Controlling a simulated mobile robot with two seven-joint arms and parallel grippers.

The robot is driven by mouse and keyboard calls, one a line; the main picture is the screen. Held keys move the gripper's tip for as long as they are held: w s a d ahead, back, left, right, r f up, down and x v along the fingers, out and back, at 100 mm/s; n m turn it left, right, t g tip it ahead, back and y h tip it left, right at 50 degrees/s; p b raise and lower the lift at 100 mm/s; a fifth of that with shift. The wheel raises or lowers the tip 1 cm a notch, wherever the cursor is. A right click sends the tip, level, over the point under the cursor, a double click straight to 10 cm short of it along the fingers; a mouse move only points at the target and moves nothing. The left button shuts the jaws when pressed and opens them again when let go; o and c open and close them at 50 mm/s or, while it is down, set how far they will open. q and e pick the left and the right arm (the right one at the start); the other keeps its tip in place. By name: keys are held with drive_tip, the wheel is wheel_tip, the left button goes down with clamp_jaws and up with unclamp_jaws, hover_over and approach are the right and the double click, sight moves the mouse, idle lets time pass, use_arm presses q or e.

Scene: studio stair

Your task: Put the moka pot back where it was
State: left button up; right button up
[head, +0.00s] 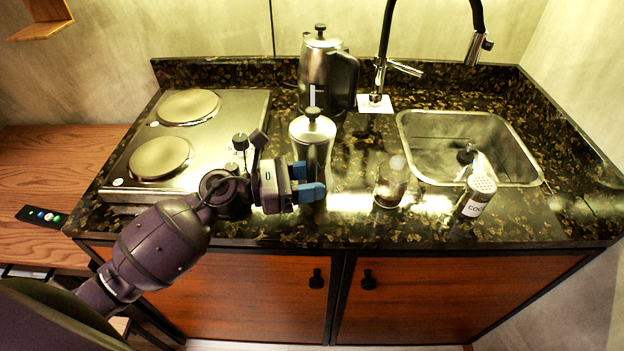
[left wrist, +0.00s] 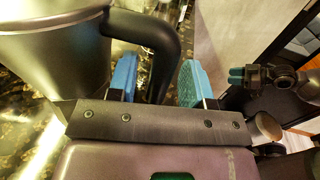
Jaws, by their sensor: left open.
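The moka pot (head: 313,142), a steel pot with a black knob, stands upright on the dark stone counter, right of the hob. My left gripper (head: 308,181) is at its front side, with blue fingertips apart. In the left wrist view, the moka pot's steel body (left wrist: 50,65) is at the upper left, and its black handle passes between the open fingers of my left gripper (left wrist: 157,80). I see a gap beside the handle. My right gripper (left wrist: 240,76) shows small at the right of that view; its opening is unclear.
A larger steel kettle (head: 327,75) stands behind the moka pot. A two-plate hob (head: 228,120) is at left. A glass (head: 390,182), a labelled shaker (head: 477,196) and a sink (head: 470,135) are at right. Cabinet doors (head: 250,298) front the counter.

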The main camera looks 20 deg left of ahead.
use_arm(q)
drive_tip(key=b+v, duration=0.1)
drive_tip(key=v, duration=0.9)
drive_tip(key=shift+s+a+f+b, duration=0.1)
drive_tip(key=shift+a+f+b, duration=0.05)
drive_tip(key=shift+b, duration=0.2)
drive_tip(key=shift+s+a, duration=0.3)
drive_tip(key=shift+a, duration=0.3)
